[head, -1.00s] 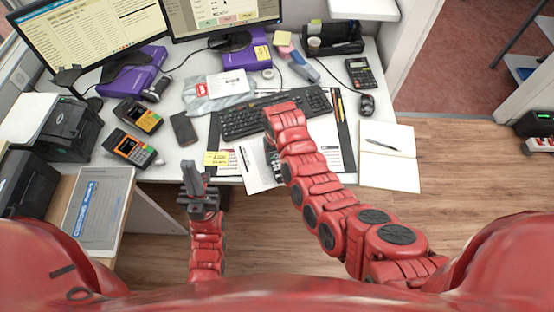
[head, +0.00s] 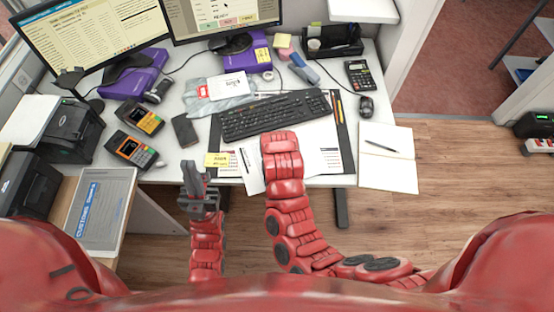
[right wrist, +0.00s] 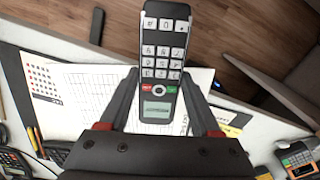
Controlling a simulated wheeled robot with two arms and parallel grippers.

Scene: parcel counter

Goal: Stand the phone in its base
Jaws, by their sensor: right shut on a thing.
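The phone (right wrist: 163,60) is a dark handset with light keys and a small screen. In the right wrist view it sits between the fingers of my right gripper (right wrist: 163,112), which is shut on it. In the head view my right forearm hides the phone and that gripper. A small dark block (head: 185,130) lies on the desk left of the keyboard; it may be the base, but I cannot tell for sure. My left gripper (head: 193,176) looks shut and empty, in front of the desk's near edge.
Two card terminals (head: 132,151) stand left of the dark block. A yellow note (head: 216,160) and papers lie near the front edge. The keyboard (head: 275,115), calculator (head: 360,74), mouse (head: 367,106) and open notebook (head: 388,158) are farther right.

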